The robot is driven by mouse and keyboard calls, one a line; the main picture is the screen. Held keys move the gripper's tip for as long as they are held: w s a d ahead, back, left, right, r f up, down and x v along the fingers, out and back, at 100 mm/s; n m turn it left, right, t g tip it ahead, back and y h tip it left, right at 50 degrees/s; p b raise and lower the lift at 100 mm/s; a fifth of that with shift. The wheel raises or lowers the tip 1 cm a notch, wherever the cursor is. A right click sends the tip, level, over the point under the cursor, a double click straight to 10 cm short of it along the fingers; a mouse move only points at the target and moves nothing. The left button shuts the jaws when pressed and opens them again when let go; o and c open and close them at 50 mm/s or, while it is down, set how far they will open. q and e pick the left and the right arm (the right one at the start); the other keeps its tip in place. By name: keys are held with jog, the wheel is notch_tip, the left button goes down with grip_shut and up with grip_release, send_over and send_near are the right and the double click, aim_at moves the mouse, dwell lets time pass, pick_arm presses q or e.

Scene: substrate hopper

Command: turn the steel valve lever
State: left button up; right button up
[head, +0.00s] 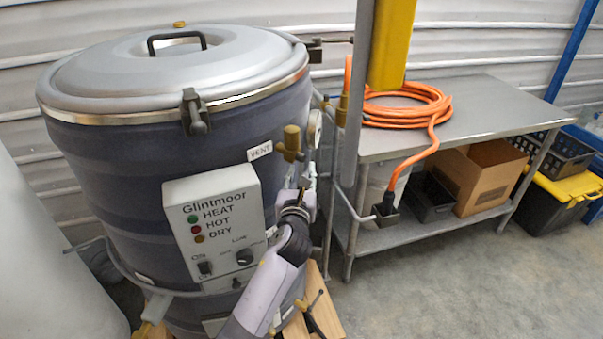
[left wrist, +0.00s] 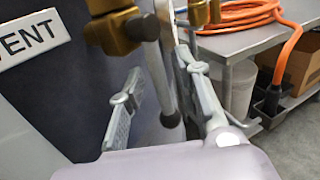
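The dark hopper (head: 105,165) with a steel lid stands at the left in the head view. A brass valve (head: 291,142) sits on its right side by the VENT label (head: 260,150); brass parts (left wrist: 120,32) also show at the top of the left wrist view. A grey bar (left wrist: 158,85), which looks like the steel valve lever, hangs from there with a dark lower end. My left gripper (head: 303,183) is just below the valve. In the left wrist view its two fingers (left wrist: 162,100) are apart, with the bar between them. Contact cannot be told. My right gripper is out of view.
A control panel (head: 215,225) faces forward beside my left arm. A steel table (head: 480,120) with a coiled orange hose (head: 400,112) stands to the right. The floor at the lower right is clear.

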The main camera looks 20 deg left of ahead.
pick_arm(q)
jog(key=shift+w, duration=0.25)
jog(key=shift+c, duration=0.3)
grip_shut()
dwell(0.5)
